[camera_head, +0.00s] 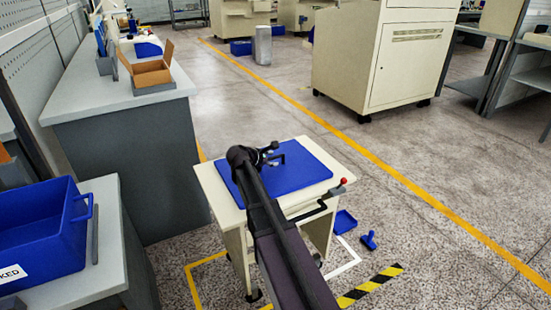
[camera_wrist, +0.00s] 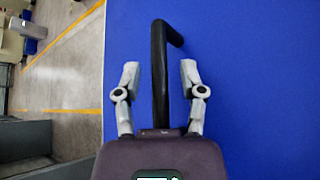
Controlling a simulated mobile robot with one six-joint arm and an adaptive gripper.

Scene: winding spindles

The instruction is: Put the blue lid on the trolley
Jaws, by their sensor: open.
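The blue lid (camera_head: 305,171) is a flat blue slab lying on top of the cream trolley (camera_head: 207,182), with a strip of the trolley top showing around it. In the wrist view the lid (camera_wrist: 260,90) fills the right and middle. A black bent handle (camera_wrist: 159,50) stands out in front of it. My gripper (camera_head: 270,157) is over the lid. In the wrist view my gripper (camera_wrist: 159,78) is open, one finger on each side of the handle with a gap to both. My arm hides part of the lid and trolley.
A lever with a red knob (camera_head: 343,182) sticks out at the trolley's right. A blue dustpan (camera_head: 345,222) and brush (camera_head: 368,240) lie on the floor beside it. Grey benches stand left, one with a blue crate (camera_head: 40,235).

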